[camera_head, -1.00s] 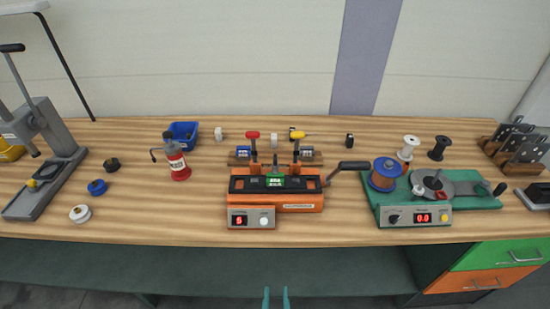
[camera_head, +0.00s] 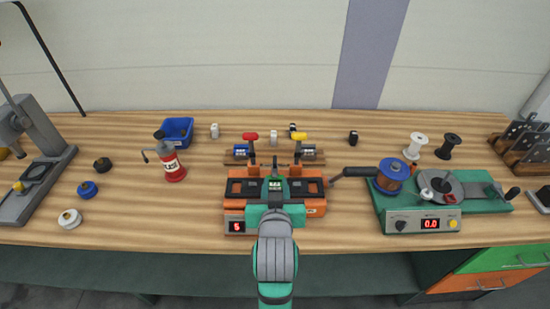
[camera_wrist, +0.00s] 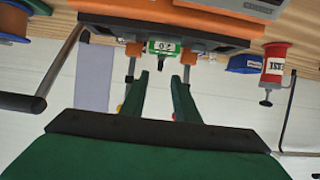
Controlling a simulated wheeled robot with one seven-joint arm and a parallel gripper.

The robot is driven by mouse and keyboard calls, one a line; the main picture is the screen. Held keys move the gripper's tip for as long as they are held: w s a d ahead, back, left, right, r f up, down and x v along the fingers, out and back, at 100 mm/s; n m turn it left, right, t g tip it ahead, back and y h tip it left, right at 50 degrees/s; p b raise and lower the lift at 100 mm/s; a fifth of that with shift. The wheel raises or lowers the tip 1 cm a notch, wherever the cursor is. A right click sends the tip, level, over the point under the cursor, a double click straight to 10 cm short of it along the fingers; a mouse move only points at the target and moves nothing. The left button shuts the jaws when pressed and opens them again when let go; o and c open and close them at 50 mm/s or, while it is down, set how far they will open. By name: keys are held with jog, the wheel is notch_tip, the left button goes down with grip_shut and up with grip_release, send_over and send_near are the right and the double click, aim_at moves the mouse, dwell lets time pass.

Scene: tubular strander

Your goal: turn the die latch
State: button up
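The orange strander machine (camera_head: 315,206) sits at the middle of the bench, and its underside-like edge shows at the top of the wrist view (camera_wrist: 180,15). It has a red-topped lever (camera_head: 251,137), a yellow-topped lever (camera_head: 300,137) and a small green-framed block (camera_head: 275,185) between them. The block also shows in the wrist view (camera_wrist: 163,46), with a small dark part below it. I cannot tell which part is the die latch. My gripper (camera_wrist: 160,76) is open and empty, its two green fingers apart and pointing toward the block. In the head view my arm hides the fingers and the machine's front middle.
A crank handle (camera_head: 352,171) sticks out right of the machine, close to the green winder (camera_head: 440,216) with its copper spool (camera_head: 391,174). The bench front is mostly clear.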

aim_at(275, 161)
jog(key=x, duration=0.3)
jog(key=r+x, duration=0.1)
jog(key=x, duration=0.7)
jog(key=shift+w+r, duration=0.25)
jog(key=shift+w, duration=0.2)
jog(key=shift+a, duration=0.1)
jog(key=shift+s, duration=0.1)
grip_shut()
